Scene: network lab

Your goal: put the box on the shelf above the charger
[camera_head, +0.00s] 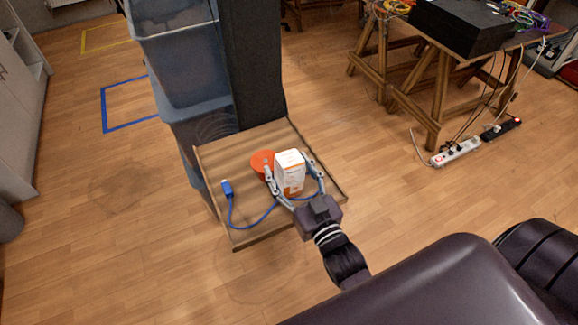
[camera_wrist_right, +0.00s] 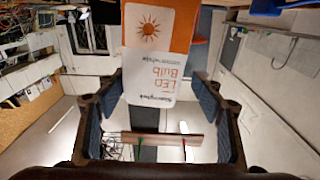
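A white and orange LED bulb box (camera_head: 289,172) stands on a wooden board (camera_head: 240,239) in the head view. It also fills the upper middle of the right wrist view (camera_wrist_right: 155,50), with its print upside down. My right gripper (camera_head: 292,173) has one finger on each side of the box. The fingers look open, with a small gap on the box's right side in both views. My left gripper is not in view. I cannot make out a charger or a shelf above it with certainty.
A blue cable (camera_head: 228,191) curls across the board. Blue translucent bins (camera_head: 175,60) and a dark column stand behind. A trestle table (camera_head: 440,55) and a power strip (camera_head: 457,152) are at the right. Floor at left is clear.

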